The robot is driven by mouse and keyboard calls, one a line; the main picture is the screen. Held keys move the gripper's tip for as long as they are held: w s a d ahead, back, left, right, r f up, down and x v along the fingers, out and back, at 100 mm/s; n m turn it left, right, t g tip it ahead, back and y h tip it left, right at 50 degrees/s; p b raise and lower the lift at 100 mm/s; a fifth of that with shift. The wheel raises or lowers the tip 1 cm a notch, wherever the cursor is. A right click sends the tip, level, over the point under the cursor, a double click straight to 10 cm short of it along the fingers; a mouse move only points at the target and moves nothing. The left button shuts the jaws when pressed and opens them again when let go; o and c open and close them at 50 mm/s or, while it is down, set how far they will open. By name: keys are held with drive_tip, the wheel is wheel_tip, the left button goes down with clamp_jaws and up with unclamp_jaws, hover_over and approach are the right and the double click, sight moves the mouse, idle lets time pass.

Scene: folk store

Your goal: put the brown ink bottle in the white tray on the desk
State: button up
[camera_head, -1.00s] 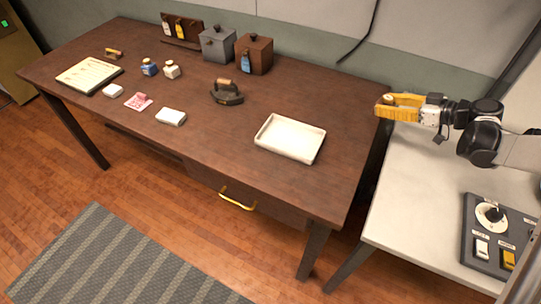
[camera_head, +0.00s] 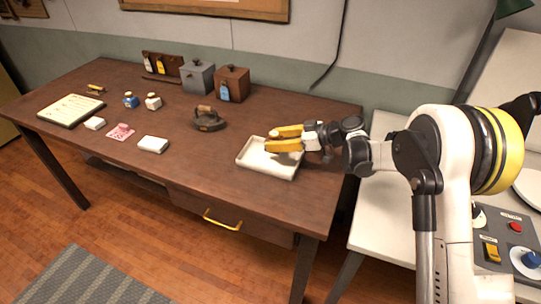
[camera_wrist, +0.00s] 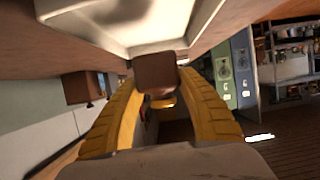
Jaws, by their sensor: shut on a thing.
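The white tray (camera_head: 251,163) lies on the right part of the brown desk, and no object shows inside it. My gripper (camera_head: 273,139) is over the tray's back part, with its yellow fingers pointing left; its exact height is hard to tell. In the wrist view my gripper (camera_wrist: 155,85) is shut on the brown ink bottle (camera_wrist: 156,70), a small squarish dark brown piece between the fingertips. The tray (camera_wrist: 140,45) shows just beyond the bottle there. In the head view the bottle is hidden or too small to make out.
An iron (camera_head: 208,120) stands left of the tray. A grey box (camera_head: 197,78) and a brown box (camera_head: 232,84) stand at the back. Blue (camera_head: 130,100) and white (camera_head: 153,101) bottles, a white block (camera_head: 152,144) and a pink item (camera_head: 121,132) lie further left.

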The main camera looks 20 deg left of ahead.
sight(271, 159)
drive_tip(key=shift+a+f, duration=0.45)
drive_tip(key=shift+a, duration=0.15)
drive_tip(key=shift+f+b, duration=1.05)
drive_tip(key=shift+f, duration=0.8)
drive_tip(key=shift+f, duration=0.25)
drive_tip(key=o, duration=1.2)
drive_tip(key=shift+r, duration=0.1)
